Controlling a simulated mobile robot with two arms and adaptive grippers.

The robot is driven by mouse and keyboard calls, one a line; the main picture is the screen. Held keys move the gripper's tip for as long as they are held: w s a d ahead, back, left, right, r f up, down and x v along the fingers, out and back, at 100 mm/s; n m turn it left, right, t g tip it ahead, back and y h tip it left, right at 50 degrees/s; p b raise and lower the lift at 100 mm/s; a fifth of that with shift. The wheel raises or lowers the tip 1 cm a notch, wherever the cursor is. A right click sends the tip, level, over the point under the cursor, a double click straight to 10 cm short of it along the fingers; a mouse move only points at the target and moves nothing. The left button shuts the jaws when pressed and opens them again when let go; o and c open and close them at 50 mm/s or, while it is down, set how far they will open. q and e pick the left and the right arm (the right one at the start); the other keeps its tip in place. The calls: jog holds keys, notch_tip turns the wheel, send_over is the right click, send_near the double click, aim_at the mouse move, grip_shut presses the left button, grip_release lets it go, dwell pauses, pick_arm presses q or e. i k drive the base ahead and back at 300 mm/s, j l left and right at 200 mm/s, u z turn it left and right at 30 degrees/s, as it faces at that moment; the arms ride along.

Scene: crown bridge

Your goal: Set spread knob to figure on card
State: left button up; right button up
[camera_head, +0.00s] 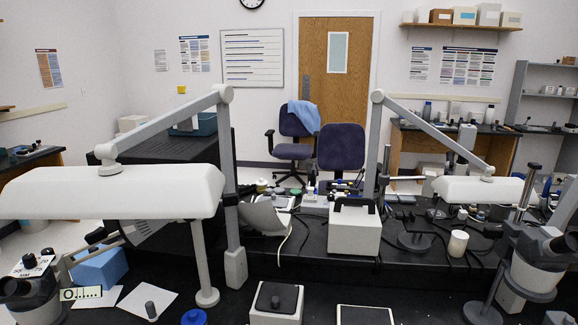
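At the lower left, a white dial plate (33,267) with printed numbers carries a small dark round knob (29,261). The numbers are too small to read surely, and I cannot tell where the knob points. A pale card (81,293) stands just right of and below the dial, with a dark "0"-like mark and a row of small marks. Its figure is not clearly legible. The dial sits above a grey microscope-like body with dark eyepieces (14,287). I cannot make out either of my grippers.
A blue box (99,268) stands behind the card. A long white lamp head (110,192) hangs above. A grey microscope (535,265) stands at right. A white box (354,232) stands mid-bench.

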aim_at(29, 260)
jog(key=u, duration=1.5)
